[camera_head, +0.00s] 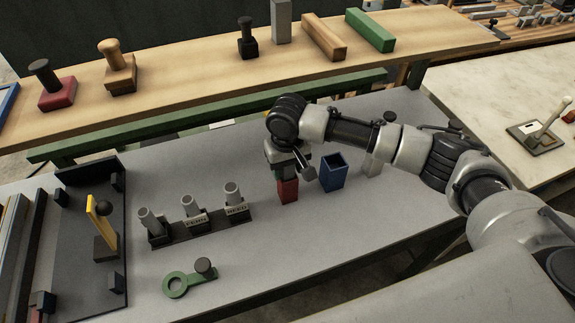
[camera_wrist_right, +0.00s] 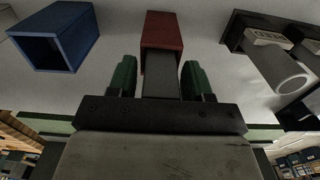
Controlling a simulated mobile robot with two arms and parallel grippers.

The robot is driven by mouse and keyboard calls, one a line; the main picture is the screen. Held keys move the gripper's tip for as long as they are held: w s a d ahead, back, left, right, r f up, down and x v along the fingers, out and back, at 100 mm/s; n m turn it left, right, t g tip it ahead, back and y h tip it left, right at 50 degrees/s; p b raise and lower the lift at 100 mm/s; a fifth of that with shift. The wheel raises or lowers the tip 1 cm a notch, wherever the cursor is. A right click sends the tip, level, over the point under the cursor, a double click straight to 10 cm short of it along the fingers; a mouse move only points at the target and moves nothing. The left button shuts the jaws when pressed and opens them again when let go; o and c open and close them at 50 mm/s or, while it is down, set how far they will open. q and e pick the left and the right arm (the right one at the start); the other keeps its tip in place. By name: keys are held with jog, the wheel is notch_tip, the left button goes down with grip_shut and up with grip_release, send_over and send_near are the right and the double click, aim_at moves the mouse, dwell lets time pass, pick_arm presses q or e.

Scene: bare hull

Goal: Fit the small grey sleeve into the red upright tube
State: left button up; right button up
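The red upright tube (camera_head: 288,191) stands on the grey bench below my right gripper (camera_head: 290,168). In the right wrist view the red tube (camera_wrist_right: 162,29) lies straight ahead of the fingers. The small grey sleeve (camera_wrist_right: 160,75) is in line with it, and its far end meets the tube's mouth; how deep it sits inside is hidden. The green fingers of my right gripper (camera_wrist_right: 158,76) stand on either side of the sleeve, with a narrow gap showing on both sides. In the head view the sleeve is hidden by the gripper. My left gripper is out of view.
A blue square tube (camera_head: 333,174) stands close to the right of the red one, with a pale grey block (camera_head: 373,163) beyond. A dark rack (camera_head: 205,228) with several grey cylinders is to the left. A green ring tool (camera_head: 176,284) lies in front. The bench front is mostly clear.

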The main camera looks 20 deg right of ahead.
jog(key=shift+o, duration=0.4)
jog(key=shift+r, duration=0.1)
jog(key=shift+r, duration=0.3)
notch_tip(320, 180, up, 12)
jog(key=shift+f+b, duration=0.25)
jog(key=shift+b, duration=0.8)
